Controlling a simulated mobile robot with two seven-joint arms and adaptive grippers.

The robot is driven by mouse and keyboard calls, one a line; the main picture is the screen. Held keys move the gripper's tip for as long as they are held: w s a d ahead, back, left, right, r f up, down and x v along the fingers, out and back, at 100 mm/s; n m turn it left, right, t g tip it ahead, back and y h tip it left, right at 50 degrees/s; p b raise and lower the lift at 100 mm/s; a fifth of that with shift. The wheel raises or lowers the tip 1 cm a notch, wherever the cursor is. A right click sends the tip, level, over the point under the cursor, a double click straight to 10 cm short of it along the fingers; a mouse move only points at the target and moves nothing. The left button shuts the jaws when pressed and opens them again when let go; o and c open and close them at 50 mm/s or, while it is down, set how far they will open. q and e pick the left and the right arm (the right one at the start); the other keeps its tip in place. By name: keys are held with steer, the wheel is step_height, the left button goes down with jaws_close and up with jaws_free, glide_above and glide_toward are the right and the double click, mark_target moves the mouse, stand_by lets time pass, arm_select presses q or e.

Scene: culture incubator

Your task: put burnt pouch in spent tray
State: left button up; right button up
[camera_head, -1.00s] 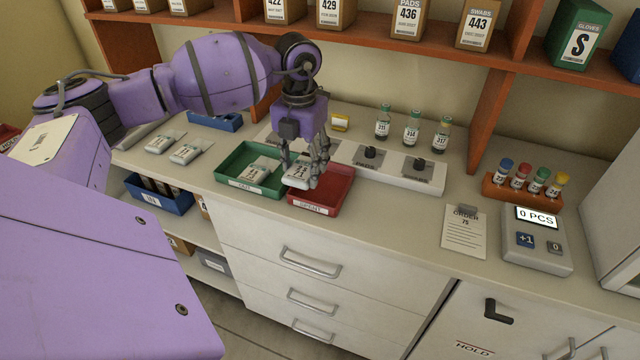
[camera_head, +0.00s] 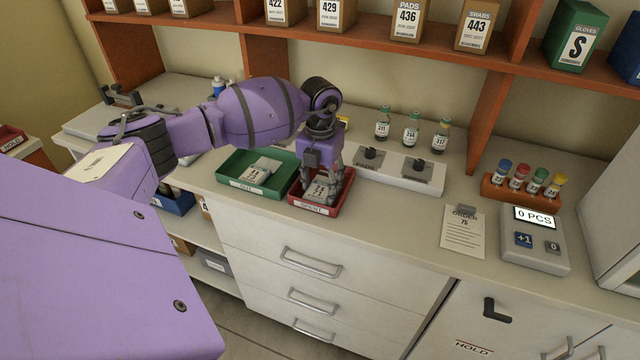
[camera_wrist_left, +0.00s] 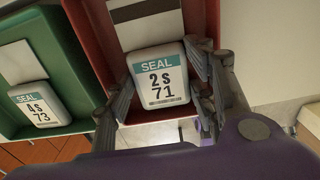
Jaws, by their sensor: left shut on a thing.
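A white pouch with a teal band reading SEAL, 2 S, 71 (camera_wrist_left: 160,78) is held between the fingers of my left gripper (camera_wrist_left: 160,95). In the head view the left gripper (camera_head: 322,190) is down inside the red tray (camera_head: 316,209), whose label reads SPENT, with the pouch (camera_head: 318,188) low in it. I cannot tell whether the pouch touches the tray floor. Another pouch, reading SEAL, 4 S, 73 (camera_wrist_left: 40,103), lies in the green tray (camera_head: 243,185) just left of the red one. My right gripper is not in view.
An order sheet (camera_head: 463,232) and a counter reading 0 PCS (camera_head: 537,240) are to the right. The counter between trays and sheet is clear.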

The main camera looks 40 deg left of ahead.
mark_target(320, 188)
arm_select(q)
steer(key=shift+f, duration=0.15)
steer(key=o, duration=0.9)
step_height(320, 188, up, 12)
steer(key=shift+r+b, duration=0.2)
steer(key=shift+b, duration=0.2)
